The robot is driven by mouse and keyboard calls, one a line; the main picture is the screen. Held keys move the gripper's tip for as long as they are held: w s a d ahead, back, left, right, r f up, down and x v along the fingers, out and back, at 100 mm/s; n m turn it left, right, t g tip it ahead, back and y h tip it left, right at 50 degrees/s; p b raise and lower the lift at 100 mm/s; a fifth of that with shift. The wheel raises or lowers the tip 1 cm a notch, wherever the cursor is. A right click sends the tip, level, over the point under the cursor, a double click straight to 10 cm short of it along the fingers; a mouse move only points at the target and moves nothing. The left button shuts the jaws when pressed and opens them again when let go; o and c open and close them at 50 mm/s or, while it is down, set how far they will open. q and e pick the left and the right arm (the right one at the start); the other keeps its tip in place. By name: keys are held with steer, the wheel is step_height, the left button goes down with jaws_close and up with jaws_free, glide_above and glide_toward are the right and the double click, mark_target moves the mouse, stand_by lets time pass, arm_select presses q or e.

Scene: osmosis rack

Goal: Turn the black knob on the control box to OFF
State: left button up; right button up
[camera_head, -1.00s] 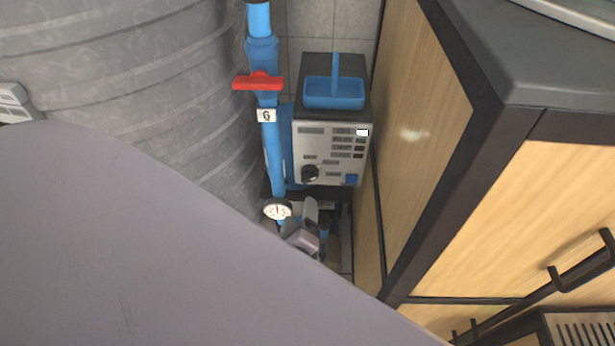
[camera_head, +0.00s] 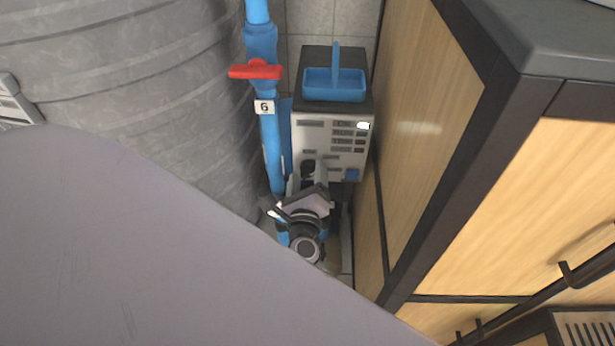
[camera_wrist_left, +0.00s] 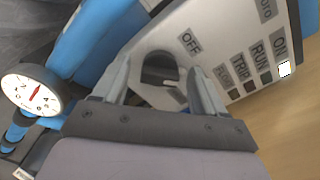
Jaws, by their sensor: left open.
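The control box (camera_head: 338,135) has a pale front panel with labels and a lit white indicator beside ON, which also shows in the left wrist view (camera_wrist_left: 285,68). The black knob (camera_wrist_left: 158,68) sits on the panel near the OFF label. In the head view the knob (camera_head: 308,168) is partly hidden by my gripper. My left gripper (camera_wrist_left: 160,80) is open, with one finger on each side of the knob in the left wrist view. I cannot tell whether the fingers touch it. My right gripper is not in view.
A blue pipe with a red valve handle (camera_head: 256,70) stands left of the box, beside a large grey tank (camera_head: 130,80). A pressure gauge (camera_wrist_left: 36,90) is low on the left. A blue tray (camera_head: 335,84) sits on the box. A wooden cabinet (camera_head: 425,130) closes the right side.

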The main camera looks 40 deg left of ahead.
arm_select(q)
steer(key=c, duration=1.1)
steer(key=shift+o, duration=0.2)
